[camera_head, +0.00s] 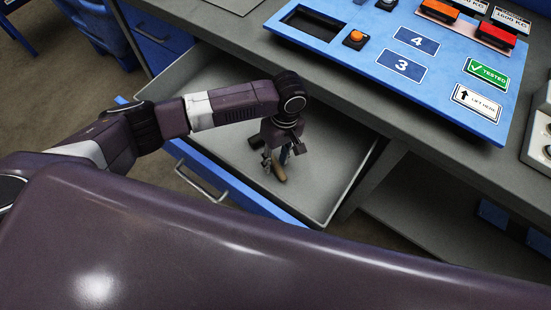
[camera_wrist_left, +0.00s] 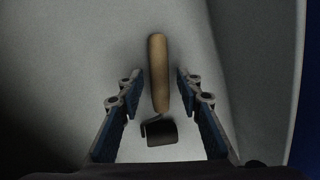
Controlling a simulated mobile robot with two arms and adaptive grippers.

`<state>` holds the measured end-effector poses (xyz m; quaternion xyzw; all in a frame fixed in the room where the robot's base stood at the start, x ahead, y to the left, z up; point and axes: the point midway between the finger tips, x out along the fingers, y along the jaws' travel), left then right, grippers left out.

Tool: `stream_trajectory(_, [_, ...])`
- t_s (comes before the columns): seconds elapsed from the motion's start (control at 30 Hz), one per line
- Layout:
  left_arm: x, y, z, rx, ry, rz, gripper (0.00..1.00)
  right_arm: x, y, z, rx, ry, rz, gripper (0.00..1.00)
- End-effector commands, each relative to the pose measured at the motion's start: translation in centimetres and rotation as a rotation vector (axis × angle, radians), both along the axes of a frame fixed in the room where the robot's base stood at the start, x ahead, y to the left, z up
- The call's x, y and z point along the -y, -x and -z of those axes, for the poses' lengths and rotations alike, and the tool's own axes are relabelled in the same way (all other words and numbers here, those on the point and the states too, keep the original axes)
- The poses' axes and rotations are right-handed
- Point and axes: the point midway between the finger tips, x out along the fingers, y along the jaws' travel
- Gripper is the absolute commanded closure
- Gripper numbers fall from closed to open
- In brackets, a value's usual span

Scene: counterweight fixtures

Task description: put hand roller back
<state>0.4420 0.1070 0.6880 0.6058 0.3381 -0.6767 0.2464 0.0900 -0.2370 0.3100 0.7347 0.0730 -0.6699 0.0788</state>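The hand roller (camera_wrist_left: 159,85) has a tan wooden handle and a dark roller head. It lies on the bottom of the open drawer (camera_head: 322,195), and its handle (camera_head: 279,173) shows below my left gripper in the head view. My left gripper (camera_head: 277,160) reaches down into the drawer over the roller. In the left wrist view its two blue-padded fingers (camera_wrist_left: 159,88) are apart, one on each side of the handle, with gaps between. How high the fingertips are above the drawer bottom is hard to tell. My right gripper is not in view.
The drawer's blue front (camera_head: 245,190) with a metal handle (camera_head: 200,182) faces the lower left. Above it is a grey worktop with a blue panel (camera_head: 370,60) holding a rectangular recess (camera_head: 311,24), an orange button (camera_head: 355,37) and labels. Drawer walls surround the gripper.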

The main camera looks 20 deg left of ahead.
Motion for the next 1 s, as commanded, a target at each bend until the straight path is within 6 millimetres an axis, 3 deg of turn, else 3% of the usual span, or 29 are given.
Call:
stream_trajectory(0.37, [0.1, -0.1, -0.7, 0.002, 0.001, 0.000, 0.65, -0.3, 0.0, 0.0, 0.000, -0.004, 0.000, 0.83])
stream_trajectory(0.8, [0.8, -1.4, -9.2, 0.002, 0.002, 0.001, 0.65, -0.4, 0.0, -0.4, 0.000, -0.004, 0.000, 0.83])
stream_trajectory(1.0, [1.0, -1.7, -11.5, 0.000, 0.001, 0.000, 0.65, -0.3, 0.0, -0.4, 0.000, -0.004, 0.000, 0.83])
